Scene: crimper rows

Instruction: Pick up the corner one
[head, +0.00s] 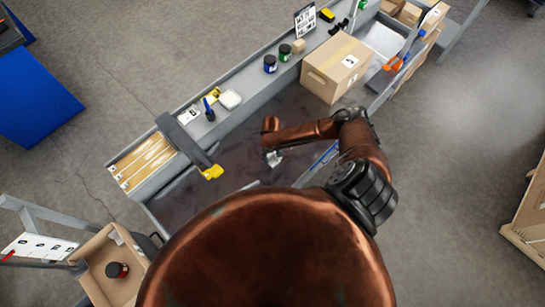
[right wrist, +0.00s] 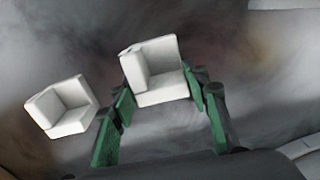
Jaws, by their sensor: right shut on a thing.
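In the right wrist view a white corner-shaped piece (right wrist: 158,88), two upright walls meeting over a base, sits between the green fingers of my right gripper (right wrist: 157,92). The gripper is shut on it. A second, similar white piece (right wrist: 60,108) lies on the dark surface just left of the left finger, apart from the held one. In the head view my right gripper (head: 272,152) is low over the dark bench top, with a small white patch at its tip; detail there is too small to tell. My left gripper is not in view.
The dark bench top (head: 232,150) has clear room around the gripper. A cardboard box (head: 335,68) stands at its back right. A shelf along the far side holds jars (head: 270,63) and small items. A grey clamp bar with a yellow end (head: 211,172) juts over the left part.

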